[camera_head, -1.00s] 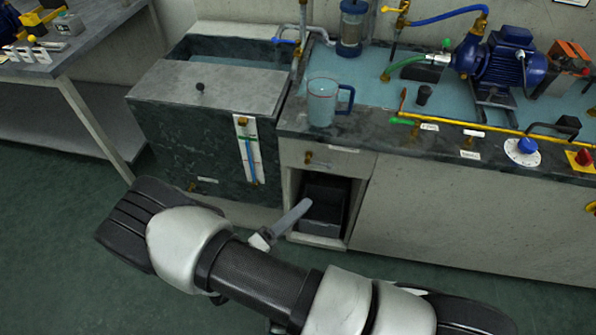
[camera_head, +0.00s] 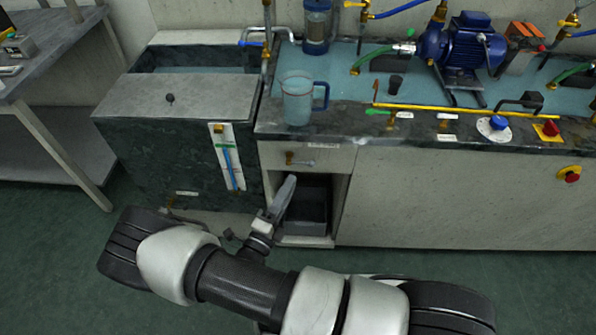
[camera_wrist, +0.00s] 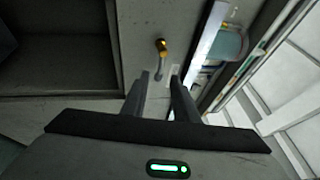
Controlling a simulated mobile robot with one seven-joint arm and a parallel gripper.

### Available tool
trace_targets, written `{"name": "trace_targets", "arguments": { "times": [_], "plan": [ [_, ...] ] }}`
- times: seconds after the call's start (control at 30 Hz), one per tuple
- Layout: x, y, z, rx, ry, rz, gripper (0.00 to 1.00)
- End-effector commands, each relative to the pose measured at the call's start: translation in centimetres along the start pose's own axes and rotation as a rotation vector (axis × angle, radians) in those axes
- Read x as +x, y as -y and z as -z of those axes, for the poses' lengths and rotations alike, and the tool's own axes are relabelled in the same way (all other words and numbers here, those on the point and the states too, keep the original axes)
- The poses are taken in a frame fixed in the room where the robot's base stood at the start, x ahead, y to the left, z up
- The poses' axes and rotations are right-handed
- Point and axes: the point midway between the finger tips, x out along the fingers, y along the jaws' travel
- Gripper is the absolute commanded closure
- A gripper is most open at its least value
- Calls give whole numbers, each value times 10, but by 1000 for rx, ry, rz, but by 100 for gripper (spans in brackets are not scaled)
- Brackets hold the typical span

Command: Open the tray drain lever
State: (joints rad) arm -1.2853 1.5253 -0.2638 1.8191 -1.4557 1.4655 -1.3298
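A small brass valve with a short grey lever (camera_head: 300,162) sits on the pale panel under the counter edge, above an open cabinet bay. I take it for the tray drain lever; the label by it is too small to read. In the head view the lever points right. The brass valve also shows in the wrist view (camera_wrist: 161,46), with its lever hanging toward my fingers. My gripper (camera_head: 289,181) is just below the valve, apart from it. In the wrist view my gripper (camera_wrist: 160,76) has its two fingers apart, with nothing between them.
The open bay holds a dark bin (camera_head: 306,208). A stone tank (camera_head: 130,150) with a sight tube (camera_head: 228,165) stands to the left. A clear jug (camera_head: 297,102) stands on the counter above. A blue pump (camera_head: 465,50) is at the right. The floor in front is clear.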

Motion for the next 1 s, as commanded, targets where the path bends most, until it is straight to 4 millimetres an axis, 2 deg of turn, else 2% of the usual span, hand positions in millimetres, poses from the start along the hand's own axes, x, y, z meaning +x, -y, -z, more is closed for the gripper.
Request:
{"name": "trace_targets", "arguments": {
  "times": [0.1,0.3,0.5,0.73,0.9,1.0],
  "plan": [
    [25,0,1,1,-4,1,73],
    [52,0,1,1,-2,1,73],
    [62,0,0,1,0,1,73],
    [62,0,0,1,0,1,73],
    [62,0,0,1,0,0,100],
    [62,0,0,1,-1,1,100]
  ]
}}
